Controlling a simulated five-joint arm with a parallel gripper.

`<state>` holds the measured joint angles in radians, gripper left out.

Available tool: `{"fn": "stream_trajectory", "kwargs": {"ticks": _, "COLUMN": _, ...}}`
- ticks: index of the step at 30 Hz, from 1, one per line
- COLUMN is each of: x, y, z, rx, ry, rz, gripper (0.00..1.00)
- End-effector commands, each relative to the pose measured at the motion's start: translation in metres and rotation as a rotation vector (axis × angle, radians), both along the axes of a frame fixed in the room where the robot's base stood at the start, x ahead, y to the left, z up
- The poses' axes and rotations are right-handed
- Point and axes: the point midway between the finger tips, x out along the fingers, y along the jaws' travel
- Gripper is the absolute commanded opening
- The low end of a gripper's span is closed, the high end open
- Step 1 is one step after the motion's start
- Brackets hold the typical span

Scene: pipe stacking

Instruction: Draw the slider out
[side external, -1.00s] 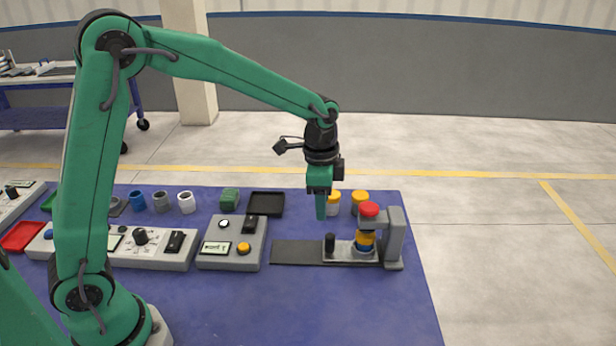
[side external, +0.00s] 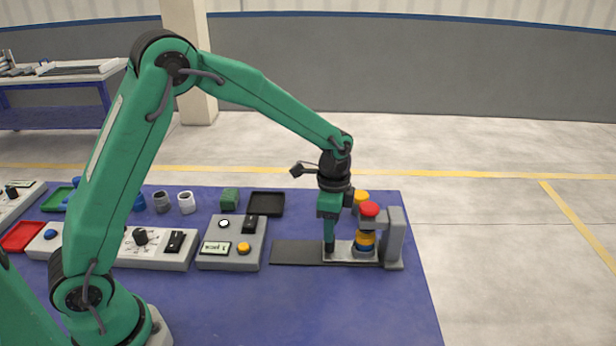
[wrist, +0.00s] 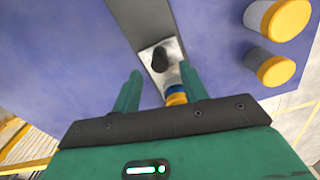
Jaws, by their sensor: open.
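The slider (side external: 349,257) is a light grey plate at the right end of a dark track (side external: 295,252). Its black knob (wrist: 160,60) stands upright at its left end. A blue and yellow pipe stack (side external: 365,241) rests on the slider under the red-topped grey press (side external: 394,240). My gripper (side external: 329,247) points down at the knob. In the wrist view, the open fingers (wrist: 160,76) lie on either side of the knob's line. I cannot tell whether a finger touches it. The fingers largely hide the knob in the side view.
A grey control box (side external: 231,243) with a yellow button sits left of the track. A black tray (side external: 266,204) and a green block (side external: 230,198) are behind it. The dark track left of the slider is clear.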

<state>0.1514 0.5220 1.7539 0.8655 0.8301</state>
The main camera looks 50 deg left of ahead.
Motion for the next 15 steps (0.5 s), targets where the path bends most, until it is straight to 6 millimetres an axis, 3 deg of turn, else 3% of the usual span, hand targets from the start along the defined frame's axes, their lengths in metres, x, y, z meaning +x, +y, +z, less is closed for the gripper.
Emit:
{"fn": "stream_trajectory", "kwargs": {"ticks": 6, "x": 0.000, "y": 0.000, "z": -0.028, "rx": 0.001, "ry": 0.003, "rz": 0.000, "gripper": 0.43}}
{"fn": "stream_trajectory", "kwargs": {"ticks": 15, "x": 0.000, "y": 0.000, "z": -0.044, "rx": 0.000, "ry": 0.001, "rz": 0.000, "gripper": 0.43}}
